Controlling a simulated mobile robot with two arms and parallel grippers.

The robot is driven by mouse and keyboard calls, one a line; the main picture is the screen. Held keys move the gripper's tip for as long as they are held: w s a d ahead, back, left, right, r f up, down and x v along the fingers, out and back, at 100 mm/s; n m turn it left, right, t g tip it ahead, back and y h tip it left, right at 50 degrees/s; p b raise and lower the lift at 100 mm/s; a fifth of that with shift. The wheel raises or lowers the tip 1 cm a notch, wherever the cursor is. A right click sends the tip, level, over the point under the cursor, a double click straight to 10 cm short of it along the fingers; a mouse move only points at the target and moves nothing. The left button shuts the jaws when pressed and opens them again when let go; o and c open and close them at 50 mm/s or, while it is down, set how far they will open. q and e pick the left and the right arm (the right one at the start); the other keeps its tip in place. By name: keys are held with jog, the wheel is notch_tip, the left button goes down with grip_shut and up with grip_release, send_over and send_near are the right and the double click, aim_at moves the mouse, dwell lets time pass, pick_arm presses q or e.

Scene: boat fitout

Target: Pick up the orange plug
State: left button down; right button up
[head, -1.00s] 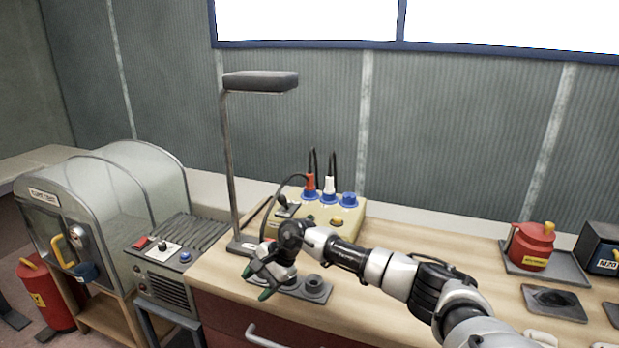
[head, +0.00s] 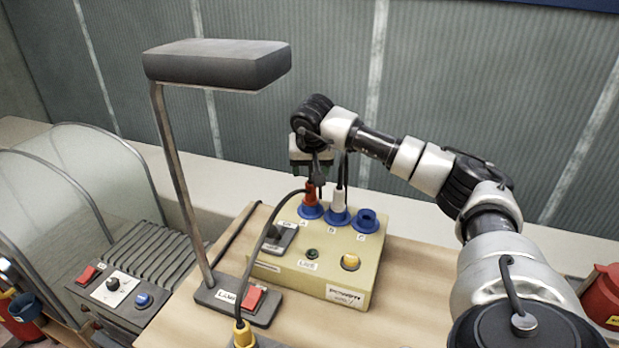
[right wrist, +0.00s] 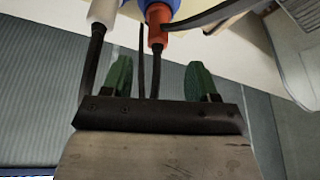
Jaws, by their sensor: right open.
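The orange plug (head: 310,196) stands upright in blue socket A of the beige power box (head: 345,293), with a dark cable at its top. It also shows in the right wrist view (right wrist: 157,22), beyond the fingertips, with its cable running back between the fingers. My right gripper (head: 312,176) is above and around the top of the plug, open, with green finger pads (right wrist: 160,75) apart on either side of the cable. I see no grip on the plug. My left gripper is not in view.
A white plug (head: 337,200) sits close by in socket B; socket C (head: 367,220) is empty. A lamp (head: 215,66) stands to the left. A yellow plug (head: 243,336) is at the front. A red container (head: 604,297) is at the right.

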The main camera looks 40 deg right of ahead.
aim_at(311, 187)
jog(key=x, duration=0.1)
jog(key=p+x, duration=0.1)
jog(key=x, duration=0.1)
jog(key=shift+w+d+f, duration=0.1)
jog(key=shift+d+f, duration=0.1)
jog(key=shift+d, duration=0.1)
jog(key=shift+w+d+f, duration=0.15)
jog(key=shift+w+f, duration=0.05)
jog(key=shift+f, duration=0.4)
jog(key=shift+w+d+f+p, duration=0.1)
jog(key=shift+w+f+p, duration=0.05)
jog(key=shift+f+p, duration=0.2)
jog(key=p+x, duration=0.1)
jog(key=x, duration=0.2)
jog(key=shift+w+f, duration=0.15)
jog(key=shift+f, duration=0.15)
jog(key=shift+w+d+f, duration=0.15)
jog(key=shift+f, duration=0.25)
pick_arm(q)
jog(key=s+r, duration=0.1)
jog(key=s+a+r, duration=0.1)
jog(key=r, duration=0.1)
